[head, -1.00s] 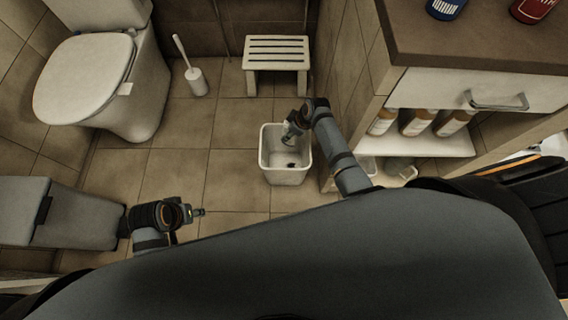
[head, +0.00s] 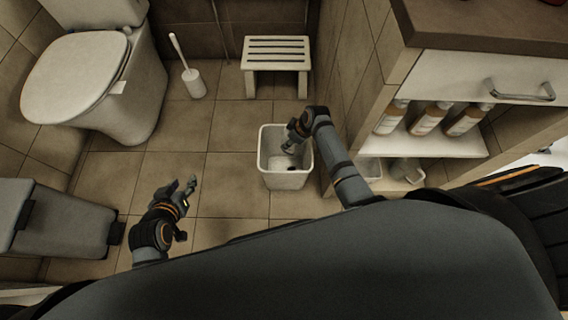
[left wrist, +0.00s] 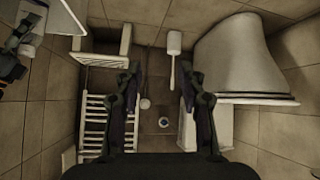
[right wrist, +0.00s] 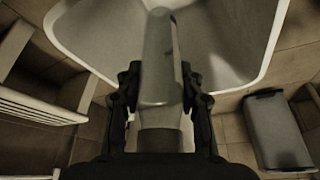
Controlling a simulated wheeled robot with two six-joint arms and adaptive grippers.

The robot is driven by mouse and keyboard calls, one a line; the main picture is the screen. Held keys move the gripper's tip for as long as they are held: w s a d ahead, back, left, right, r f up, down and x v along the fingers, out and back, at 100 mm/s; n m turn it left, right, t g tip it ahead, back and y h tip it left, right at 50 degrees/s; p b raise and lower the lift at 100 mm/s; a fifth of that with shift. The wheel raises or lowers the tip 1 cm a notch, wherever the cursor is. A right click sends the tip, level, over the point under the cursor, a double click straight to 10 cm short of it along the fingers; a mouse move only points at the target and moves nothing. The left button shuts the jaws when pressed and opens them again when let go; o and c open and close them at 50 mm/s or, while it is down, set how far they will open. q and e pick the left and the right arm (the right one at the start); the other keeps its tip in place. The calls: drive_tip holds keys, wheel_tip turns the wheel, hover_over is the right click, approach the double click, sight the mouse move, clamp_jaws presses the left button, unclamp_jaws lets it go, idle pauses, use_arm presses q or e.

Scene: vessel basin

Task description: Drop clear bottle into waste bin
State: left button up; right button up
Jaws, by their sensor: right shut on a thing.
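The white waste bin (head: 287,181) stands open on the tiled floor in the middle of the head view. My right gripper (head: 291,147) is over its opening. In the right wrist view, this gripper (right wrist: 159,78) is shut on the clear bottle (right wrist: 158,50), a greyish see-through body pointing into the bin (right wrist: 92,35). In the head view the bottle is hard to make out. My left gripper (head: 186,187) is left of the bin above the floor; its fingers (left wrist: 160,85) are apart with nothing between them.
A slatted stool (head: 276,52) stands behind the bin. A toilet (head: 90,80) and a toilet brush (head: 194,82) are at the back left, and a grey lidded box (head: 62,218) at the left. A cabinet with shelved bottles (head: 430,118) closes off the right side. Floor left of the bin is clear.

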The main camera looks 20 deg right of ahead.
use_arm(q)
drive_tip(key=shift+w+r+t, duration=0.8)
drive_tip(key=shift+w+r, duration=0.1)
drive_tip(key=shift+w, duration=0.05)
use_arm(e)
drive_tip(key=shift+f, duration=0.35)
drive_tip(key=o, duration=1.1)
drive_tip(key=shift+r, duration=0.1)
wheel_tip(320, 180, up, 10)
drive_tip(key=shift+f, duration=0.1)
